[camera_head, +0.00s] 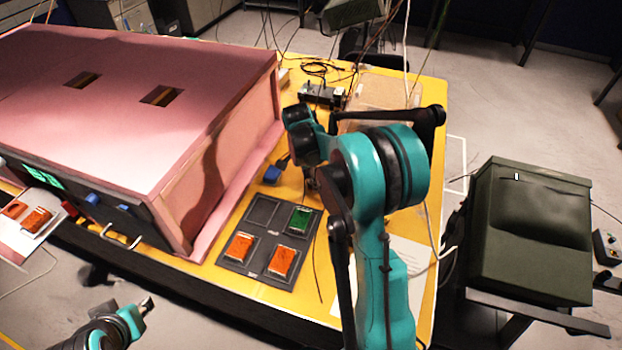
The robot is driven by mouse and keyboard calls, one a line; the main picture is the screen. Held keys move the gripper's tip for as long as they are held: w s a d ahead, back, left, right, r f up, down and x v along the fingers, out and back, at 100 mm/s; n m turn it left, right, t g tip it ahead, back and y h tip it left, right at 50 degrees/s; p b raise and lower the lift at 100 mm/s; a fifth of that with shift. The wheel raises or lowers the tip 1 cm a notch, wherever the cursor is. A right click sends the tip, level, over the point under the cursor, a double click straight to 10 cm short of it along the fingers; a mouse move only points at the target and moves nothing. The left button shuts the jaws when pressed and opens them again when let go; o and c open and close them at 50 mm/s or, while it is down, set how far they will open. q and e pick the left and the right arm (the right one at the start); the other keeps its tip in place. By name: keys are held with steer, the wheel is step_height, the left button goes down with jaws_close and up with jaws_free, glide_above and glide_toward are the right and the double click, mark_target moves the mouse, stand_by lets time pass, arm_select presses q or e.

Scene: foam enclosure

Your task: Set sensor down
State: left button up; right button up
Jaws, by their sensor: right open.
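A dark tray (233,262) with square compartments lies on the yellow table. Two orange blocks (240,246) (283,261) sit in its front compartments and a green block (299,220) in its back right one. The back left compartment looks empty. I cannot tell which piece is the sensor. My right gripper (298,172) is just behind the tray, partly hidden by my teal arm, and is open. A small blue piece (272,174) lies beside it, near the pink box. My left arm shows at the bottom left; its gripper (146,304) is too unclear to read.
A large pink foam enclosure (130,120) fills the left of the yellow table (268,292). More orange blocks (37,220) lie at the far left. Cables and a small black device (322,95) lie at the back. A dark green case (530,230) stands at the right.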

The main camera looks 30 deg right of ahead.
step_height(320, 180, up, 12)
steer(key=a+p, duration=0.2)
steer(key=p, duration=0.1)
steer(key=s+a+r+n+t, duration=0.45)
steer(key=s+a+n, duration=0.35)
steer(key=s+n, duration=0.2)
steer(key=s+a+f+n+t+y, duration=0.1)
steer(key=s+a+f+n+t, duration=0.1)
steer(key=s+a+n, duration=0.4)
steer(key=s+f+n, duration=0.1)
steer(key=s+n, duration=0.2)
steer(key=shift+s+t+y, duration=0.3)
steer(key=shift+t+y, duration=0.05)
steer(key=shift+y, duration=0.05)
